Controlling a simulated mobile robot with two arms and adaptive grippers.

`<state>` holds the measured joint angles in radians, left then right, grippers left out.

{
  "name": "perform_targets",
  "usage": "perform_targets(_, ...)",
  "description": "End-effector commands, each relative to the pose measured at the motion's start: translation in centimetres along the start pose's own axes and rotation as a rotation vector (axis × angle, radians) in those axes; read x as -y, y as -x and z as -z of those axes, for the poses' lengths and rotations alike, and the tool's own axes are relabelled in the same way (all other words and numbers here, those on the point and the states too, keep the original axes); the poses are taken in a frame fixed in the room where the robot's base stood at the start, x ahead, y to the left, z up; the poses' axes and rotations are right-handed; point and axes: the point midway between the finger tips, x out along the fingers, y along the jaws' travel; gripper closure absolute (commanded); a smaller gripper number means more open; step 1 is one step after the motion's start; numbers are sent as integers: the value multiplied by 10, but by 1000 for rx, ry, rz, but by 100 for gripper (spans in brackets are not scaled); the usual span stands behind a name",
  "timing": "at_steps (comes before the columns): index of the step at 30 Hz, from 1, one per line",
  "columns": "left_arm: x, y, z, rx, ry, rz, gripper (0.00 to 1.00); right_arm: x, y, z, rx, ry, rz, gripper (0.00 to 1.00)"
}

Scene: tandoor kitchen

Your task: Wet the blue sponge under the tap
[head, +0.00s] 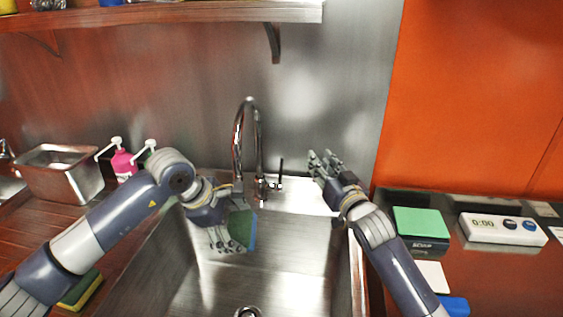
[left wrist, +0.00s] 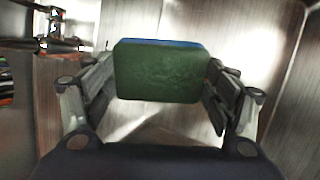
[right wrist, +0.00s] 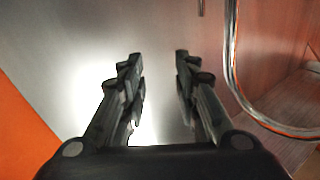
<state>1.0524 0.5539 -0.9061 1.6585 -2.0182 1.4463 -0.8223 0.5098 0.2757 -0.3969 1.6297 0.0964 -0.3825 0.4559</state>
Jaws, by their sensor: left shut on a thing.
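The blue sponge (head: 251,229) has a green scouring side and is in my left gripper (head: 232,246), inside the sink basin under the tap. In the left wrist view the sponge (left wrist: 160,72) sits between the two fingers, green face toward the camera and a blue edge at the top. The chrome tap (head: 238,140) arches over the basin; no water stream shows. Its lever (head: 281,172) stands upright to the right of the spout. My right gripper (head: 325,162) is open and empty, right of the lever and apart from it. The tap's curved pipe shows in the right wrist view (right wrist: 232,75).
The steel sink (head: 290,255) has a drain at the bottom. Left are a steel container (head: 60,175), a pink pump bottle (head: 123,165) and a yellow-green sponge (head: 80,290). Right are a green block (head: 420,222) and a timer (head: 503,229). A shelf (head: 170,14) hangs above.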

Motion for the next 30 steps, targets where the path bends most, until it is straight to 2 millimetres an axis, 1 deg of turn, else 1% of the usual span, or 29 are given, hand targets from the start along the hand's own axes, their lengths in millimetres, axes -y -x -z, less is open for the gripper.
perform_targets(1, 0, 0, 0, 0, 0, 0, 41, 14, 2, -14, 19, 15, 23, 71)
perform_targets(4, 0, 0, 0, 0, 0, 0, 41, 35, 5, -34, 45, 42, 58, 71)
perform_targets(7, 0, 0, 0, 0, 0, 0, 41, 47, 8, -46, 59, 58, 79, 71)
perform_targets(11, 0, 0, 0, 0, 0, 0, 41, 53, 6, -52, 66, 66, 89, 71)
perform_targets(14, 0, 0, 0, 0, 0, 0, 41, 53, -3, -53, 68, 66, 89, 71)
perform_targets(24, 0, 0, 0, 0, 0, 0, 41, 58, -54, -55, 66, 65, 89, 71)
perform_targets(30, 0, 0, 0, 0, 0, 0, 41, 60, -81, -58, 68, 66, 88, 71)
